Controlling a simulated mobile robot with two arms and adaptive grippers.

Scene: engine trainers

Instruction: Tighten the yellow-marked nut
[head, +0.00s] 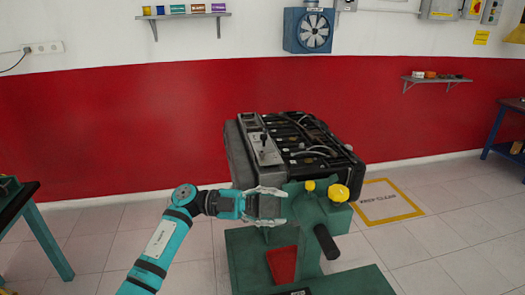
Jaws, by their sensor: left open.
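The engine trainer has a dark engine block (295,140) on a green stand (325,225). Two yellow parts show at the top of the stand: a small yellow piece (310,186) and a larger round yellow knob (339,193). I cannot tell which of them is the marked nut. My left gripper (278,206) is open, just left of the stand's green head and below the engine's front edge. A dark grey part shows between its fingers; I cannot tell whether it touches them. The yellow parts are to the right of the gripper, apart from it. My right gripper is out of view.
A black handle (326,242) sticks out from the stand's front. A red part (283,265) sits low on the green base. A dark-topped table (17,205) is at the left edge. A yellow-framed floor marking (385,202) lies right of the engine, with clear tiles around it.

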